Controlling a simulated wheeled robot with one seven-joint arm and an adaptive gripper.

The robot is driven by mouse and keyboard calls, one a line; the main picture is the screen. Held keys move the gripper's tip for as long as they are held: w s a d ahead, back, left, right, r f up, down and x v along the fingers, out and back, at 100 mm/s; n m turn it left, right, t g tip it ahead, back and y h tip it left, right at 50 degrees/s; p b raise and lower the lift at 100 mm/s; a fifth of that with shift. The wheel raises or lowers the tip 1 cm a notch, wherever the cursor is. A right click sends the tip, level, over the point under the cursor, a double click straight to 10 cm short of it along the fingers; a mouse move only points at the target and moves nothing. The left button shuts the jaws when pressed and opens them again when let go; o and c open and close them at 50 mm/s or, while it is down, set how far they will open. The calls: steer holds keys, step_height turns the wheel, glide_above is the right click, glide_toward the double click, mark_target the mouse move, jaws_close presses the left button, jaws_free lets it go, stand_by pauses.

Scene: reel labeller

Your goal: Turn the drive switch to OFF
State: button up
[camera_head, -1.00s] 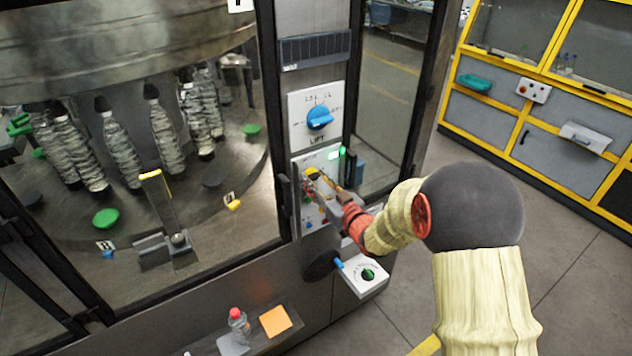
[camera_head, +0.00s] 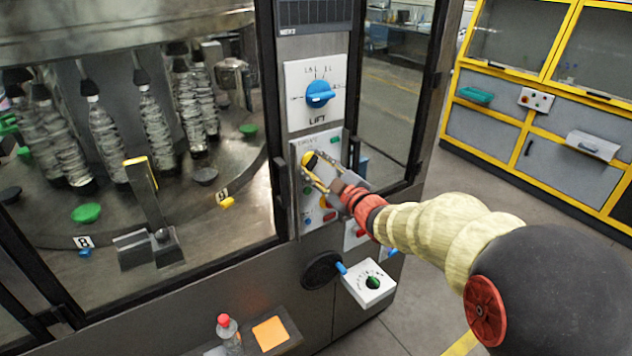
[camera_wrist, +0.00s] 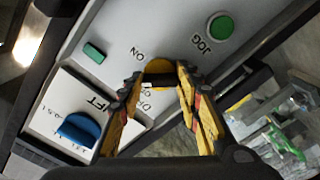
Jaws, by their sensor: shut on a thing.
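The drive switch (camera_head: 309,160) is a yellow knob on the white control panel, under the blue LIFT knob. In the wrist view the drive switch (camera_wrist: 160,66) shows yellow with a dark band, between my fingertips. My gripper (camera_head: 312,165) reaches the panel from the right and is shut on the switch. In the wrist view the yellow fingers of my gripper (camera_wrist: 160,80) lie on either side of it. The printed ON is readable beside the knob; the OFF and drive lettering is partly hidden by a finger. I cannot tell exactly which mark the knob points at.
The blue LIFT knob (camera_head: 320,93) is just above. A green JOG button (camera_wrist: 220,27) and a small green rectangle (camera_wrist: 95,52) are on the panel. A black handwheel (camera_head: 322,270) and a box with a green knob (camera_head: 372,282) sit below. Open floor lies right.

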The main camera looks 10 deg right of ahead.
steer(key=n+b, duration=0.8)
steer(key=b, duration=0.3)
steer(key=shift+f+n, duration=0.15)
steer(key=shift+n, duration=0.15)
steer(key=o, duration=0.9)
steer(key=shift+c, duration=0.2)
steer(key=shift+s, duration=0.15)
steer(key=v, duration=1.1)
steer(key=shift+s, duration=0.35)
steer(key=shift+d, duration=0.15)
